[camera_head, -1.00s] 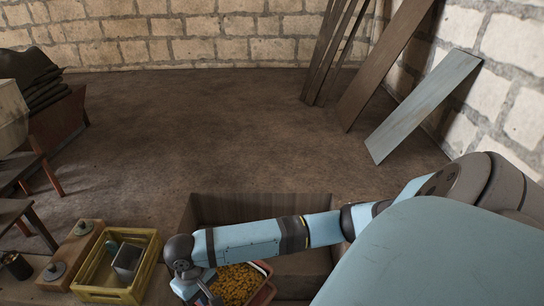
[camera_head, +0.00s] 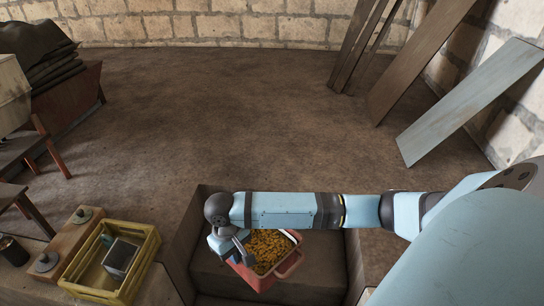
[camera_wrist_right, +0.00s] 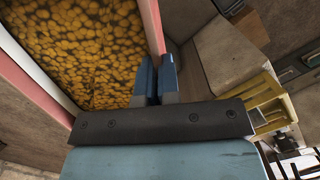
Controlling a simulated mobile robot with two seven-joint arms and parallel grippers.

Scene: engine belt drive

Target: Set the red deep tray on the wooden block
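The red deep tray (camera_head: 289,268) is at the lower middle of the head view, filled with small yellow-orange pieces (camera_head: 268,247). My right gripper (camera_head: 243,250) is at its left side. In the right wrist view the fingers (camera_wrist_right: 156,82) are closed on the tray's thin wall (camera_wrist_right: 153,25). The tray is over a brown wooden box-like structure (camera_head: 212,272); I cannot tell whether it touches it or whether this is the wooden block. My left gripper is not in view.
A yellow crate (camera_head: 146,257) holding a grey box (camera_head: 119,257) stands at the lower left. Beside it is a wooden board (camera_head: 70,236) with round metal pieces. Boards (camera_head: 465,105) lean on the wall at right. The floor beyond is clear.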

